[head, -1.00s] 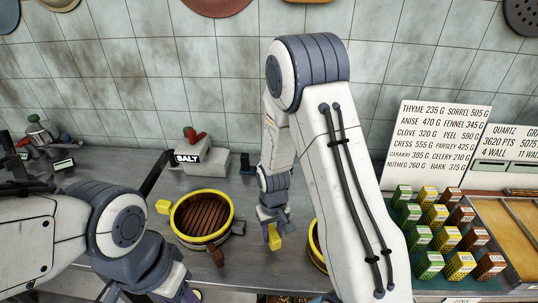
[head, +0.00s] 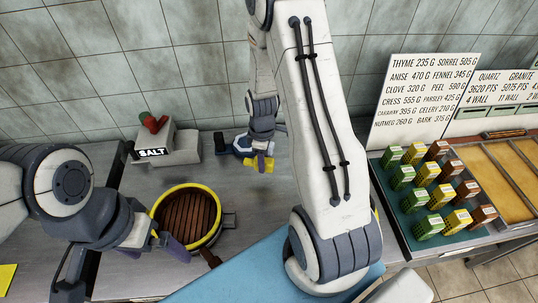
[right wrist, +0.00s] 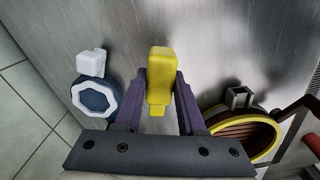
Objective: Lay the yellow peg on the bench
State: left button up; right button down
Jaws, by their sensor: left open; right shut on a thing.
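The yellow peg (head: 260,164) is in my right gripper (head: 262,154), over the back of the grey bench (head: 290,185). In the right wrist view, the peg (right wrist: 160,75) stands between the two purple fingers, which are shut on it. Bare metal shows around it; I cannot tell whether it touches the bench. My left gripper (head: 165,243) is open at the left front side of the round wooden steamer (head: 187,219), partly hidden by its own arm.
A grey block marked SALT (head: 152,153) stands behind the steamer. A blue-and-white round thing (right wrist: 95,97) lies near the peg, by the bench's back edge. Several spice boxes (head: 424,201) stand on a green tray at right. My right arm hides the middle of the bench.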

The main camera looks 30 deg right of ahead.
jog(key=shift+s+d+r+n, duration=0.15)
jog(key=shift+s+d+n, duration=0.05)
jog(key=shift+d+n, duration=0.75)
jog(key=shift+s+d, duration=0.1)
jog(key=shift+f+b, duration=2.2)
jog(key=shift+f, duration=0.8)
jog(key=shift+f+b, duration=0.35)
jog(key=shift+f, duration=0.15)
jog(key=shift+c, duration=2.1)
grip_release()
notch_tip(320, 180, up, 11)
jog(key=shift+f+b, duration=0.2)
jog(key=shift+b, duration=0.2)
